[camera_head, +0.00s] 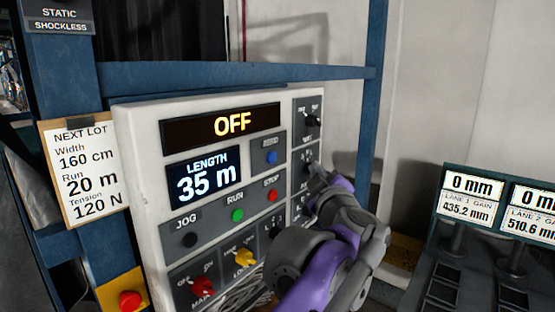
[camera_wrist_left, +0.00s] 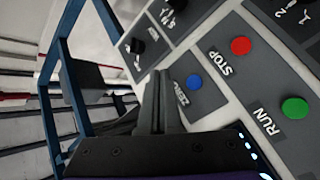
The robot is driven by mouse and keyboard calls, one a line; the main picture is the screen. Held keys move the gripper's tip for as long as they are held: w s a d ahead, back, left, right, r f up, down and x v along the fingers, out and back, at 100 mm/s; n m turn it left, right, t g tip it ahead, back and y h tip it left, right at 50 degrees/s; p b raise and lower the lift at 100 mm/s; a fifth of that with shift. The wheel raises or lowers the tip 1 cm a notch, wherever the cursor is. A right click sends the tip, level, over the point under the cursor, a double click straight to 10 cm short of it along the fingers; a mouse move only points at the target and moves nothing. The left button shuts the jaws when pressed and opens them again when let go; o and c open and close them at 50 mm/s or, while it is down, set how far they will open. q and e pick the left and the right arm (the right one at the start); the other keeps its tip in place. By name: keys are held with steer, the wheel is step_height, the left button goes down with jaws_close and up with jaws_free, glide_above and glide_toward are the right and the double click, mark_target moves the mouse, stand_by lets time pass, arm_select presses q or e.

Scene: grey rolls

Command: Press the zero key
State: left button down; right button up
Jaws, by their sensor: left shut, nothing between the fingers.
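The zero key is a round blue button (camera_head: 271,157) on a grey plate of the white control panel (camera_head: 150,160), just right of the length display. My left gripper (camera_head: 317,168) is shut and empty, in front of the panel, right of and a little below the blue key. In the left wrist view its closed fingertips (camera_wrist_left: 159,78) lie just left of the key. I cannot tell how far the tips are from the panel face. My right gripper is not in view.
The red STOP (camera_head: 272,195), green RUN (camera_head: 237,214) and black JOG (camera_head: 190,239) buttons sit below the blue key. The display (camera_head: 205,178) reads LENGTH 35 m, with OFF above. Black selector knobs (camera_head: 312,121) are at right. A blue frame post (camera_head: 368,110) stands beyond.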

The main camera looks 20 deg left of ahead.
mark_target(276, 153)
arm_select(q)
steer(key=shift+a, duration=0.1)
steer(key=w+a, duration=0.3)
steer(key=a, duration=0.5)
steer(key=shift+a, duration=0.2)
stand_by(2.1)
steer(key=shift+w+a+p, duration=0.15)
steer(key=shift+a+p, duration=0.15)
steer(key=shift+w+a, duration=0.15)
steer(key=shift+a, duration=0.25)
stand_by(0.6)
steer(key=shift+d, duration=0.1)
steer(key=shift+s+d, duration=0.35)
steer(key=shift+d, duration=0.35)
steer(key=shift+s+d, duration=0.25)
steer(key=shift+d, duration=0.55)
steer(key=shift+s+d, duration=0.3)
steer(key=shift+d, duration=0.45)
steer(key=shift+s+d, duration=0.25)
steer(key=shift+d, duration=0.55)
